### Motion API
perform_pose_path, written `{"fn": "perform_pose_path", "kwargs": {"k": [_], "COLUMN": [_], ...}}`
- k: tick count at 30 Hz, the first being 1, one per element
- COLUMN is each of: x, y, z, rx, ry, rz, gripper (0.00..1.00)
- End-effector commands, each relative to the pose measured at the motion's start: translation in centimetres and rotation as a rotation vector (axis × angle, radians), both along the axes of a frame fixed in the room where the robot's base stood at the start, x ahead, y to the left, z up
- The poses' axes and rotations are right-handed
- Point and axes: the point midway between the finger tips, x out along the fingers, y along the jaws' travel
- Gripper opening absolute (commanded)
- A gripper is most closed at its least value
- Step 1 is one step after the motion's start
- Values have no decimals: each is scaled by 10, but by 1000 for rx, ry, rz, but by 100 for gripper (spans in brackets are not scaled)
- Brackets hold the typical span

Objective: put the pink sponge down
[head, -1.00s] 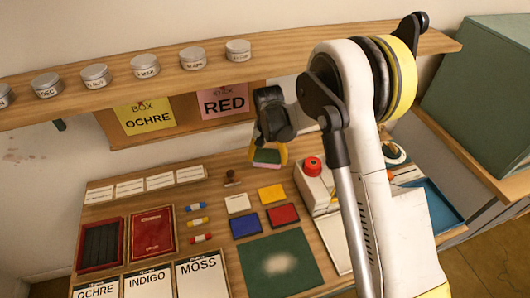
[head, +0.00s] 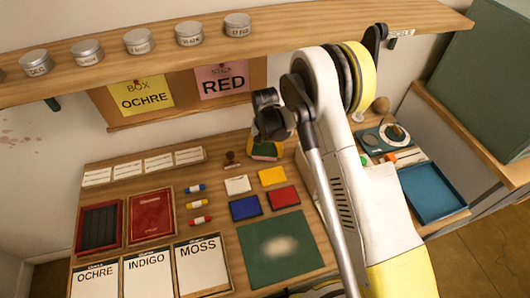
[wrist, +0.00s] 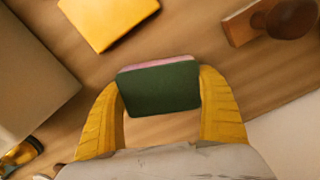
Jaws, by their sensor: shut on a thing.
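My gripper (wrist: 160,98) is shut on the pink sponge (wrist: 160,64), with one yellow finger on each side. In the wrist view the sponge shows a dark green face and a thin pink edge. In the head view my gripper (head: 266,149) is over the back of the table, right of a wooden stamp (head: 232,159) and behind the yellow pad. There the sponge is mostly hidden between the fingers. I cannot tell whether its underside touches the wood.
A yellow pad (head: 272,176), white pad (head: 237,185), blue pad (head: 245,208) and red pad (head: 283,197) lie in front. A green mat (head: 280,265) is nearer. A shelf (head: 290,30) with several tins is above. Bare wood surrounds the sponge in the wrist view.

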Motion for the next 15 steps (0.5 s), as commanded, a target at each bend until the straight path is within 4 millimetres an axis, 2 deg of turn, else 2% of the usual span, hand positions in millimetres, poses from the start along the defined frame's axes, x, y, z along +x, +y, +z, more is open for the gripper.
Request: {"fn": "perform_pose_path", "kwargs": {"k": [6, 7, 9, 15], "x": [0, 0, 0, 0], "y": [0, 0, 0, 0], "z": [-4, -4, -2, -2], "rx": [0, 0, 0, 0], "ry": [0, 0, 0, 0], "rz": [0, 0, 0, 0], "gripper": [43, 85, 100, 100]}}
